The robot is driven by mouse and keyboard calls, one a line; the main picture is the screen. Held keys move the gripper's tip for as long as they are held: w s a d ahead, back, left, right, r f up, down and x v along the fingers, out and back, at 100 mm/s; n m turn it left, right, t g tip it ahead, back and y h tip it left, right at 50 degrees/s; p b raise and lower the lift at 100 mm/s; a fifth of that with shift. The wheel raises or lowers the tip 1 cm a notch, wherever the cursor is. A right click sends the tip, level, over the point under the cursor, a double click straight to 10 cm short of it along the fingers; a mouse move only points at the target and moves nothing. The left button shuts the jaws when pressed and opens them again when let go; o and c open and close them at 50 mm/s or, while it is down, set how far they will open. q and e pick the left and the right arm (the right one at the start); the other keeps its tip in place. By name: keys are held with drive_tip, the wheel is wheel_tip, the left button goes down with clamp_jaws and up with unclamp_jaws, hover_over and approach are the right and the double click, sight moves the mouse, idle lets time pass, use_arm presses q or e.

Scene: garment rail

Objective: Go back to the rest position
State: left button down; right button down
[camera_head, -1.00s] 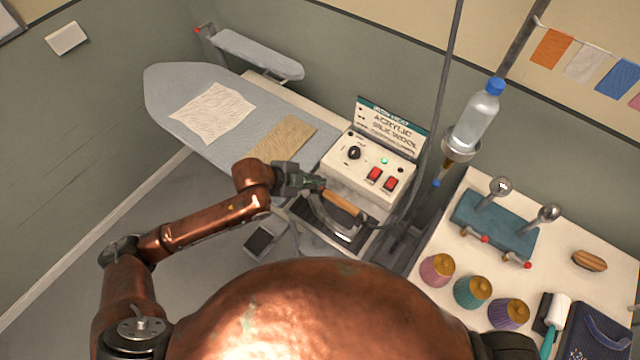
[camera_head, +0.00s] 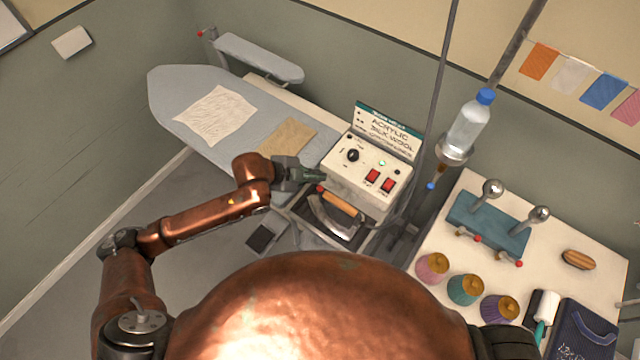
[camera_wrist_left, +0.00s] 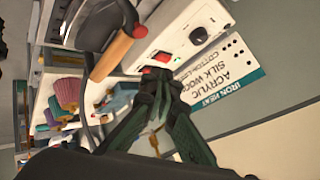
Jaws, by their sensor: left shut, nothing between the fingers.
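My left gripper (camera_head: 322,176) is shut and empty. It is at the front left edge of the white control box (camera_head: 345,180), just above the wooden handle of the iron (camera_head: 338,203). I cannot tell if it touches the box. The left wrist view shows its closed dark green fingers (camera_wrist_left: 157,82) close to a red switch, with the iron's handle (camera_wrist_left: 118,52) to the left and apart from them. The iron sits on a stand in front of the box. My right gripper is not in view.
The ironing board (camera_head: 165,90) lies behind, with a white cloth (camera_head: 216,114) and a tan cloth (camera_head: 287,138). A water bottle (camera_head: 468,125) hangs in a holder at right. A cable hangs near the box.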

use_arm(q)
drive_tip(key=shift+r+p, duration=0.3)
drive_tip(key=shift+r, duration=0.35)
drive_tip(key=shift+f, duration=0.1)
